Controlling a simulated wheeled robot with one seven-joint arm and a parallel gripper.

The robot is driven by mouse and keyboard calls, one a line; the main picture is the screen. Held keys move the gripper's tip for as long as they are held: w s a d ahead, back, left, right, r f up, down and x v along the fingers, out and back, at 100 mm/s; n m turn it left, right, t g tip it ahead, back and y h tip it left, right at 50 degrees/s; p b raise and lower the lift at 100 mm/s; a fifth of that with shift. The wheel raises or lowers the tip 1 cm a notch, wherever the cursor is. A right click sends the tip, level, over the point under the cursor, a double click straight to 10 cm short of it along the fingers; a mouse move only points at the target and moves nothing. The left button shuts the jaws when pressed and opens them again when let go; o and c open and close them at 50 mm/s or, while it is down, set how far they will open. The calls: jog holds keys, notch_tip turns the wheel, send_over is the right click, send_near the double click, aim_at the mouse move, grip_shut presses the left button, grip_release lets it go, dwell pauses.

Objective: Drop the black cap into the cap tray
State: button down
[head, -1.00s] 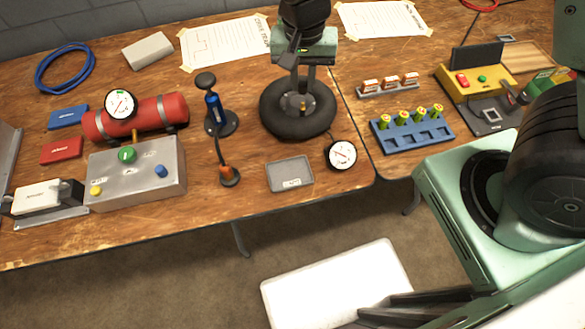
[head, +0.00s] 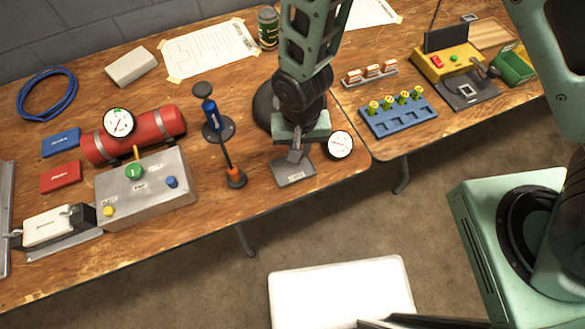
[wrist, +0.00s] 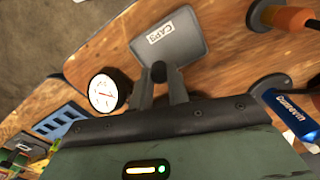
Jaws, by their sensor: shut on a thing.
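The cap tray (head: 296,176) is a small grey tray near the table's front edge; it also shows in the wrist view (wrist: 183,42) with a CAPS label. My gripper (head: 294,155) is above the tray's back side in the head view. In the wrist view my gripper (wrist: 159,76) is shut on the small black cap (wrist: 158,70), held between the fingertips. The cap appears over or close to the tray's near edge there; its height above the tray is hard to tell. I cannot make out the cap in the head view.
A round white gauge (head: 339,145) lies just right of the tray. The black tyre (head: 264,107) is partly hidden behind my arm. A blue battery rack (head: 398,115) is further right.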

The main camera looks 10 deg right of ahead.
jog(key=shift+f+b, duration=1.25)
jog(key=shift+f, duration=0.7)
jog(key=c, duration=1.3)
grip_release()
jog(key=shift+d+r, duration=0.1)
jog(key=shift+r, duration=0.05)
jog(key=r, duration=1.7)
jog(key=shift+a+r, duration=0.1)
jog(key=shift+a, duration=0.1)
